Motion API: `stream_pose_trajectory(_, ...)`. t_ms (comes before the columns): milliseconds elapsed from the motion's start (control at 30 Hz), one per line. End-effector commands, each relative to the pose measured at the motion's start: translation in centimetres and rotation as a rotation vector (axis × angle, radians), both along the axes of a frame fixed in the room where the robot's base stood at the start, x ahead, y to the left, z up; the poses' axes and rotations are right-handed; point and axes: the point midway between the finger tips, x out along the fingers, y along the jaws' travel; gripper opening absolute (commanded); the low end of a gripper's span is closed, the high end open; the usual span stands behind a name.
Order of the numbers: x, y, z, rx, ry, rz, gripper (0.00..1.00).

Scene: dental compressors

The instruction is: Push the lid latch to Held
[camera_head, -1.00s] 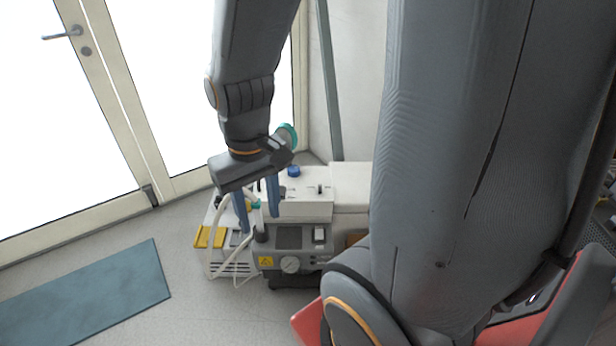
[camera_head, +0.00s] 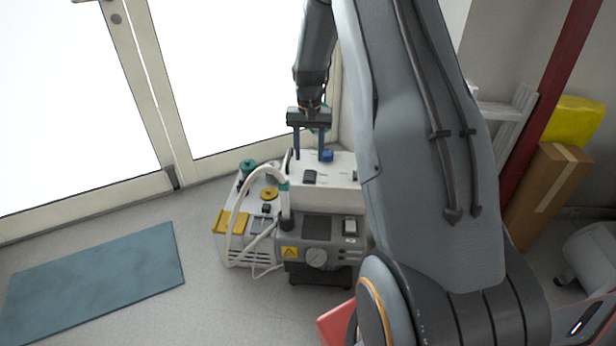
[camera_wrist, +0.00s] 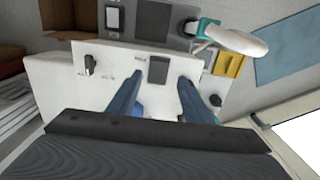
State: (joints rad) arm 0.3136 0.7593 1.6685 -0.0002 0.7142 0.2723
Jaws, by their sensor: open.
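The compressor (camera_head: 335,228) stands on the floor with a pale lid on top. On the lid is a dark block (camera_head: 310,176) with small lettering beside it; it also shows in the wrist view (camera_wrist: 158,70). A second small dark lever (camera_wrist: 90,66) sits farther left in the wrist view, with its own lettering. I cannot tell for sure which of the two is the lid latch, nor read its setting. My gripper (camera_head: 309,157) is open and empty, pointing down over the lid's rear. In the wrist view its blue fingers (camera_wrist: 161,80) appear either side of the dark block; contact is unclear.
A blue knob (camera_head: 326,155) is close to the fingers. A pale hose (camera_head: 240,205) arches on the left, beside a unit with yellow tabs (camera_head: 229,222). A glass door (camera_head: 240,80) stands behind; a blue mat (camera_head: 95,280) lies on clear floor at left.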

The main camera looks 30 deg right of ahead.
Motion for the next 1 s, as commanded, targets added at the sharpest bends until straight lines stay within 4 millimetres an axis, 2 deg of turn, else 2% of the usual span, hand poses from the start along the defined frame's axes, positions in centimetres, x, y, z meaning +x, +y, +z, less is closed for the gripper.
stream_pose_trajectory(600, 0.3, -0.3, -7.6, 0.0, 0.0, -0.008, 0.45)
stream_pose_trajectory(967, 0.3, -0.3, -8.2, -0.001, -0.001, -0.008, 0.45)
stream_pose_trajectory(1000, 0.3, -0.3, -8.2, -0.001, -0.001, -0.008, 0.42)
